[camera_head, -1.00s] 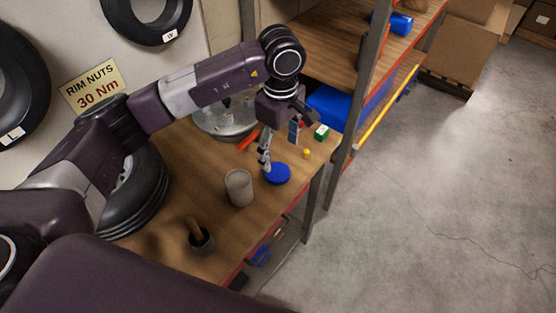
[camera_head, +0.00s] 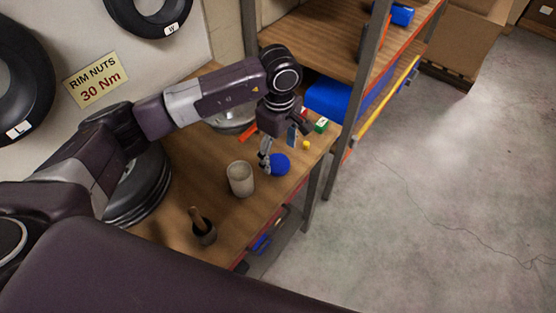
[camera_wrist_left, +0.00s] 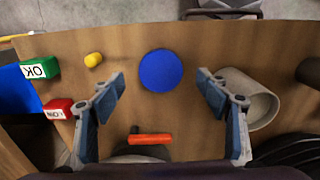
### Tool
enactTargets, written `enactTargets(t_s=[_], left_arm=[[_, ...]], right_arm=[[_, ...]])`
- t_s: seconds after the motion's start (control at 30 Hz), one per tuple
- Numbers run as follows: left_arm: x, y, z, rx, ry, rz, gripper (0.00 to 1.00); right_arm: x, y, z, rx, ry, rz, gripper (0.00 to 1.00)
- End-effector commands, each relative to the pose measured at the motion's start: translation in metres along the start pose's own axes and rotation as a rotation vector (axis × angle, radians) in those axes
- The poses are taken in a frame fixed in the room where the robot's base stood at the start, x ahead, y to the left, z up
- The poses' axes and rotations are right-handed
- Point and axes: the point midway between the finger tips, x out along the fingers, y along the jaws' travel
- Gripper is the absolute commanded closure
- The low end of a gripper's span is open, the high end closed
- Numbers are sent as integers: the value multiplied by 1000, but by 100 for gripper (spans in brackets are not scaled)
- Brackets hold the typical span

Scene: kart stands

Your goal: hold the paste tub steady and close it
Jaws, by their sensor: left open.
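The paste tub is a pale, open, upright cup (camera_head: 240,180) on the wooden bench, right of my gripper in the left wrist view (camera_wrist_left: 255,100). A round blue lid (camera_head: 280,164) lies flat on the bench just beyond it. My left gripper (camera_head: 278,152) is open and empty above the lid, pointing down. In the left wrist view the lid (camera_wrist_left: 160,70) shows between and slightly ahead of the open fingertips (camera_wrist_left: 160,87). I cannot tell the exact height above it. My right gripper is not in view.
A small yellow piece (camera_wrist_left: 93,60), a green OK block (camera_wrist_left: 40,69), a red block (camera_wrist_left: 58,108) and a red-orange bar (camera_wrist_left: 150,139) lie nearby. A shelf post (camera_head: 354,110) rises beyond.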

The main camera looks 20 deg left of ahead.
Motion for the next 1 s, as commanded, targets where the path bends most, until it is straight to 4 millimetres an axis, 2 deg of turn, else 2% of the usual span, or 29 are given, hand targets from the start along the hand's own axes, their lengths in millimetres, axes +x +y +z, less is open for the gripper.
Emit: enactTargets(t_s=[0.03,0.23,0.6,0.67,0.9,1.0], left_arm=[[3,-2,-1,-2,-2,-6,31],[29,-1,-2,-1,-1,-2,31],[33,-1,-2,0,0,0,31],[33,-1,-2,0,0,0,36],[32,-1,-2,0,0,0,62],[32,-1,-2,0,0,0,62]], right_arm=[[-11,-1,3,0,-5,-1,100],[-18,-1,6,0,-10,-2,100],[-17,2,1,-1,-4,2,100],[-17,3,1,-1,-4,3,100],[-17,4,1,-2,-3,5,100],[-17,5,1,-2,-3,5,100]])
